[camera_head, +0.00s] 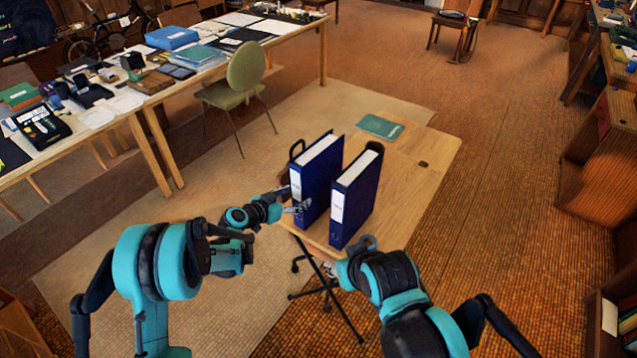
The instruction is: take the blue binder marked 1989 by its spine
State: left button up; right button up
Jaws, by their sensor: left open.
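Two blue binders stand upright side by side on a small wooden table (408,168), their spines towards me. The left binder (318,178) and the right binder (361,197) each have a white spine label. The writing is too small to read, so I cannot tell which is marked 1989. My left gripper (299,207) is open at the lower spine of the left binder, beside its left edge. I cannot tell whether it touches. My right arm ends just in front of the table's near edge, below the right binder; its gripper fingers do not show.
A green book (380,127) lies flat behind the binders, near the table's far edge. The table's right side is bare. A green chair (240,82) stands to the left, before a long cluttered desk (160,99). A shelf unit (603,165) stands at the right; open floor lies between.

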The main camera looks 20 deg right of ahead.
aim_at(318, 182)
pick_arm(q)
jog(key=shift+x, duration=0.75)
jog(key=shift+w+d+f+b, duration=0.1)
jog(key=shift+d+f+b, duration=0.2)
jog(key=shift+d+b, duration=0.3)
jog(key=b+x, duration=0.1)
jog(key=x, duration=0.3)
jog(key=shift+r, duration=0.15)
jog(key=shift+c, duration=0.6)
grip_shut()
